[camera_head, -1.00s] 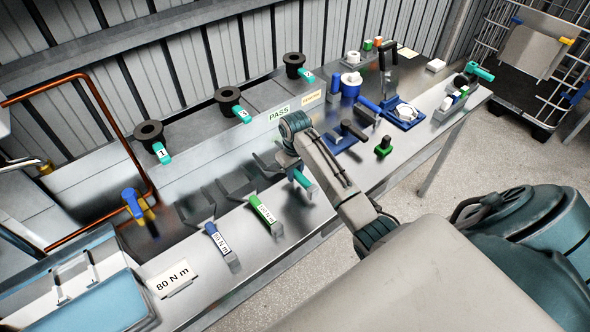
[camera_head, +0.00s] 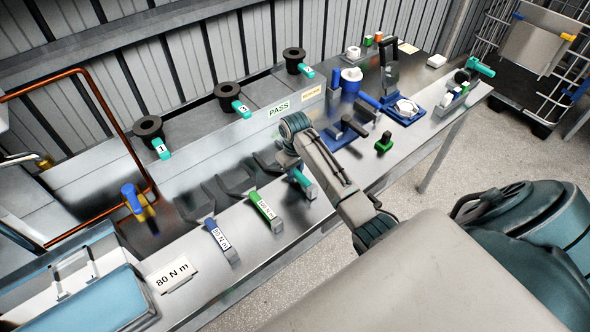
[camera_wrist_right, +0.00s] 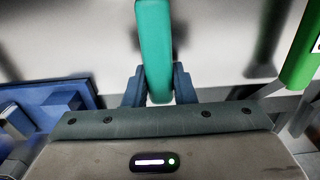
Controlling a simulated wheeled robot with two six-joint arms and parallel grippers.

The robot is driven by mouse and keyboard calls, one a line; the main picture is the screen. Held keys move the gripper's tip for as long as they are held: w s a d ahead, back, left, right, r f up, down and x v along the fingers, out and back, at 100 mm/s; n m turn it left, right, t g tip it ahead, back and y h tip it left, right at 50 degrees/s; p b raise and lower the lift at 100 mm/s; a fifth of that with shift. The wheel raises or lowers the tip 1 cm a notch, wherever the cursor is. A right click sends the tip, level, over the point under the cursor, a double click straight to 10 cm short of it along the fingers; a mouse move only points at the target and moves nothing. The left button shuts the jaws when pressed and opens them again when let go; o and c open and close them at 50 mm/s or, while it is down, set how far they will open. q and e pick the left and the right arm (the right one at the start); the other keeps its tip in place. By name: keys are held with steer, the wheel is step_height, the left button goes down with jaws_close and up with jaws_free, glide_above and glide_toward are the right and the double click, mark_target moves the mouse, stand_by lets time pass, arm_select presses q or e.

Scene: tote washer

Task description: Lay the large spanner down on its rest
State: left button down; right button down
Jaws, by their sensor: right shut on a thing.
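The large spanner has a teal handle (camera_head: 300,178), which also fills the upper middle of the right wrist view (camera_wrist_right: 154,45). My right gripper (camera_wrist_right: 158,86) is shut on this handle, one blue-grey finger on each side. In the head view the handle lies in line with the green and blue spanners, with a grey rest (camera_head: 311,191) at its near end. My wrist hides most of the spanner's far part. I cannot tell whether the handle touches the rest or hangs just above it. My left gripper is not in view.
A green-handled spanner (camera_head: 262,204) and a blue-handled one (camera_head: 217,236) lie to the left. Blue fixtures (camera_head: 344,134) stand to the right on the bench. A card reading 80 N m (camera_head: 172,275) and a blue toolbox (camera_head: 95,295) are at the front left.

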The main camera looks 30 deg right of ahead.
stand_by(0.4)
steer(key=shift+f+p, duration=0.2)
steer(key=shift+p, duration=0.1)
steer(key=c, duration=0.6)
jaws_free()
steer(key=shift+f, duration=0.1)
steer(key=shift+r, duration=4.55)
steer(key=shift+s+f, duration=0.1)
